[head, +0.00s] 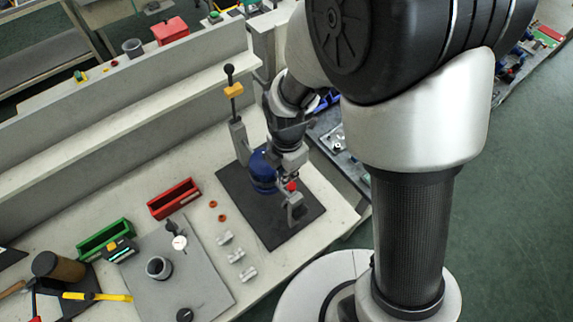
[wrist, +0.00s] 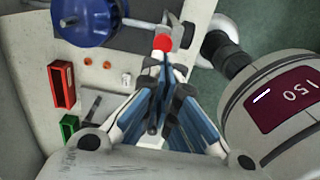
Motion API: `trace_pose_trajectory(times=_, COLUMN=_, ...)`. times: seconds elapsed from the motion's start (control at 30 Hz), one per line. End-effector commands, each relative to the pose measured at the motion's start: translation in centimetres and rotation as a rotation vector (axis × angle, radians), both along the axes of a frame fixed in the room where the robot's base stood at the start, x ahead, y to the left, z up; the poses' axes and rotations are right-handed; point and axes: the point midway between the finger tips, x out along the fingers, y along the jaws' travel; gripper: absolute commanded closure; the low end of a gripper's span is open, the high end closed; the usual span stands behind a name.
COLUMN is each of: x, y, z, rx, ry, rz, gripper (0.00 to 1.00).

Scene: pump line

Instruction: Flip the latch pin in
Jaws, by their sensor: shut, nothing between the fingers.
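A red knob (head: 291,186), which looks like the latch pin's end, sits on a grey bracket (head: 296,208) at the front of the blue pump (head: 263,170). In the wrist view the red knob (wrist: 163,43) shows just beyond my fingertips, with the blue pump body (wrist: 88,20) to its upper left. My gripper (wrist: 165,68) is shut and empty, its tips close to the knob. I cannot tell whether they touch it. In the head view my gripper (head: 292,160) is above the knob, its fingers mostly hidden. How far the pin is in is not clear.
The pump stands on a black mat (head: 235,193) with a tall black-knobbed lever (head: 236,105) behind. Left are a red bin (head: 174,199), a green bin (head: 104,238), orange rings (head: 217,211) and small metal fittings (head: 236,256). A grey plate (head: 205,285) lies in front.

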Motion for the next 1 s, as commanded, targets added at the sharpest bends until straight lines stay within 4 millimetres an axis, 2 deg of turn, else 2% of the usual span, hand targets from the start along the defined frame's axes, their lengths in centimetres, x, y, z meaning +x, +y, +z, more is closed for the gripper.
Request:
trace_pose_trajectory(times=0.03, x=-0.2, y=-0.1, z=-1.2, rx=-0.002, ry=0.005, rz=0.000, gripper=1.00)
trace_pose_trajectory(times=0.1, x=-0.1, y=-0.1, z=-2.2, rx=-0.002, ry=0.005, rz=0.000, gripper=1.00)
trace_pose_trajectory(times=0.23, x=-0.1, y=0.0, z=-3.7, rx=-0.001, ry=0.003, rz=0.000, gripper=1.00)
trace_pose_trajectory(times=0.4, x=0.0, y=0.0, z=-4.4, rx=-0.001, ry=0.001, rz=0.000, gripper=1.00)
trace_pose_trajectory(times=0.77, x=0.0, y=0.0, z=-4.6, rx=0.000, ry=0.000, rz=0.000, gripper=1.00)
trace_pose_trajectory(times=1.0, x=0.0, y=0.0, z=-6.7, rx=0.000, ry=0.000, rz=0.000, gripper=1.00)
